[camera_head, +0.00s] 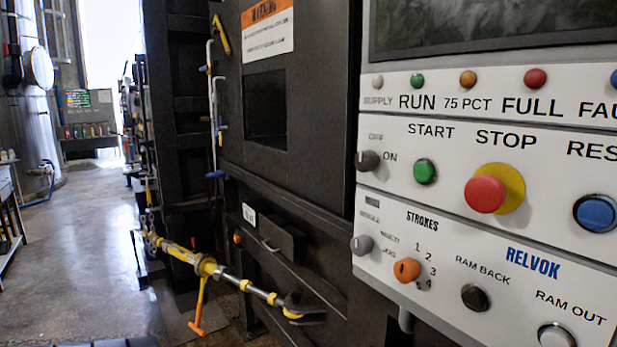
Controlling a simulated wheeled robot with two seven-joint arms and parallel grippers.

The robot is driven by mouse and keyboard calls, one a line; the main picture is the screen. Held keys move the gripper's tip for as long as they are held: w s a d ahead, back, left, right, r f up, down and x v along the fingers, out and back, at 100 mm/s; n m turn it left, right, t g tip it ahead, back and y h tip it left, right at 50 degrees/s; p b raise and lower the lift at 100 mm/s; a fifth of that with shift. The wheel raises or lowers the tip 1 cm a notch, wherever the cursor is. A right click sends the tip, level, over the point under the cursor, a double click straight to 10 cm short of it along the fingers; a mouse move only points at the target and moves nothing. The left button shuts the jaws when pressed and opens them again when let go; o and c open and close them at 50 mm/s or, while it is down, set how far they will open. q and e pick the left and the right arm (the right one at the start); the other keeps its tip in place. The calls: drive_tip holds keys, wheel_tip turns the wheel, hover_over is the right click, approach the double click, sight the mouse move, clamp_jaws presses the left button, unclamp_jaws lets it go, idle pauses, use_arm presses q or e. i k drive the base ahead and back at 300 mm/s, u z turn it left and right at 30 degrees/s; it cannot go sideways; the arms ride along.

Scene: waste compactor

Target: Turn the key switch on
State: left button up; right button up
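The dark grey OFF/ON switch (367,160) sits at the left edge of the white control panel (452,145), left of the green START button (424,171). It looks like the key switch; I cannot make out a key in it or tell which way it is turned. Its OFF label is up and left, partly hard to read, and ON is to its right. Neither of my grippers shows in the head view.
A red STOP button (485,194) on a yellow collar sticks out of the panel. Below are a grey selector (361,244), an orange strokes knob (407,270) and a black RAM BACK button (474,297). A yellow ratchet bar (185,254) juts out lower left. Open floor (75,245) lies left.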

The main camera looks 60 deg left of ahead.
sight(368, 161)
drive_tip(key=u, duration=0.05)
drive_tip(key=k, duration=0.25)
drive_tip(key=u, duration=0.7)
drive_tip(key=i, duration=0.55)
drive_tip(key=z, duration=2.75)
drive_tip(key=k, duration=1.25)
drive_tip(key=u, duration=2.05)
